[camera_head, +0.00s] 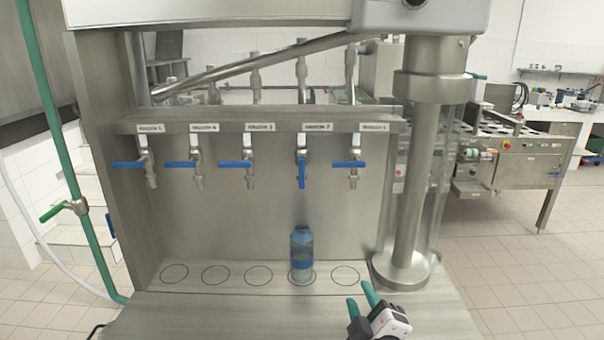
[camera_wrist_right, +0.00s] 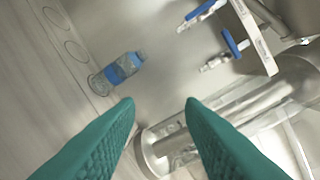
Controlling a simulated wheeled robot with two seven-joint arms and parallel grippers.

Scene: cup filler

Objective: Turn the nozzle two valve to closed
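The nozzle two valve (camera_head: 302,158) is the second from the right in the row of labelled nozzles. Its blue handle (camera_head: 302,176) points straight down, while the other nozzles' blue handles lie sideways. A clear bottle with a blue band (camera_head: 302,255) stands upright below it, and also shows in the right wrist view (camera_wrist_right: 117,70). My right gripper (camera_head: 361,298) is open and empty at the front of the counter, below and to the right of the bottle. Its green fingers are apart in the right wrist view (camera_wrist_right: 160,103). My left gripper is not in view.
A thick steel column (camera_head: 408,190) stands right of the nozzles. Marked circles (camera_head: 258,275) line the counter, with bare counter (camera_head: 230,315) in front. A green pipe (camera_head: 72,170) with its own valve is at the left.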

